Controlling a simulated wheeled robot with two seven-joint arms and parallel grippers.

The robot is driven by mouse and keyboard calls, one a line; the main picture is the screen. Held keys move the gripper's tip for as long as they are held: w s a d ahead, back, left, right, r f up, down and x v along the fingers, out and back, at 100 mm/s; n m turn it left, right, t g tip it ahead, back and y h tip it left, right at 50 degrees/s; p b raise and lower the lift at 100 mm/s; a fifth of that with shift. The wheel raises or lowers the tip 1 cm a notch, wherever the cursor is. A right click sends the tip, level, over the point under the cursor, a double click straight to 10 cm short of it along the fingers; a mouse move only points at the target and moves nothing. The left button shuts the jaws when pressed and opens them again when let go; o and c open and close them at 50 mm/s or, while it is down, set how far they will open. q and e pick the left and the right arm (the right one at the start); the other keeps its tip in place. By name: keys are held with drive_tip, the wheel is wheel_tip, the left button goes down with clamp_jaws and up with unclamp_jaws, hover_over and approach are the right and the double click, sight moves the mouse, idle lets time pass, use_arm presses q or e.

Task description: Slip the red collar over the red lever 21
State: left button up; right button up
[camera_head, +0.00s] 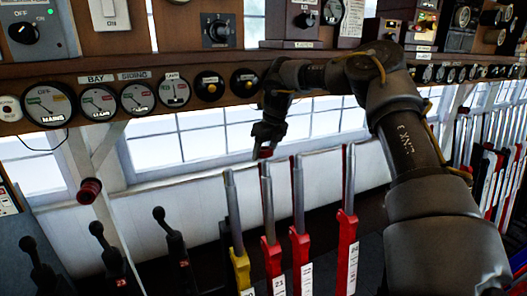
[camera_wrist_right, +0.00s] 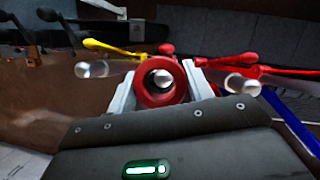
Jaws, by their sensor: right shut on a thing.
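My right gripper (camera_head: 264,147) is above the row of levers, at the top of red lever 21 (camera_head: 271,255). It is shut on the red collar (camera_head: 265,153), which shows as a small red band in the head view. In the right wrist view the collar (camera_wrist_right: 147,92) is a red ring between the two pale fingers (camera_wrist_right: 160,92). The bright round end of a steel lever shaft (camera_wrist_right: 161,78) shows in the ring's hole. How far the shaft reaches into the ring I cannot tell. My left gripper is not in view.
A yellow lever (camera_head: 240,268) stands close on the left, and another red lever (camera_head: 299,250) close on the right. A further red lever (camera_head: 347,240) stands beyond. Another red collar-like piece (camera_head: 90,190) is at the left post. Gauges (camera_head: 138,98) line the shelf above.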

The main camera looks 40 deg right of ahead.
sight(267, 162)
drive_tip(key=shift+s+a+f+b, duration=0.1)
drive_tip(key=shift+s+f+b, duration=0.15)
drive_tip(key=shift+f+b, duration=1.05)
drive_tip(key=shift+s+a+f+b, duration=0.1)
drive_tip(key=shift+s+f+b, duration=0.1)
drive_tip(key=shift+f+b, duration=1.05)
drive_tip(key=shift+f, duration=0.25)
drive_tip(key=o, duration=1.2)
drive_tip(key=shift+c, duration=0.2)
drive_tip(key=shift+p+v, duration=3.1)
drive_tip(key=shift+v, duration=1.45)
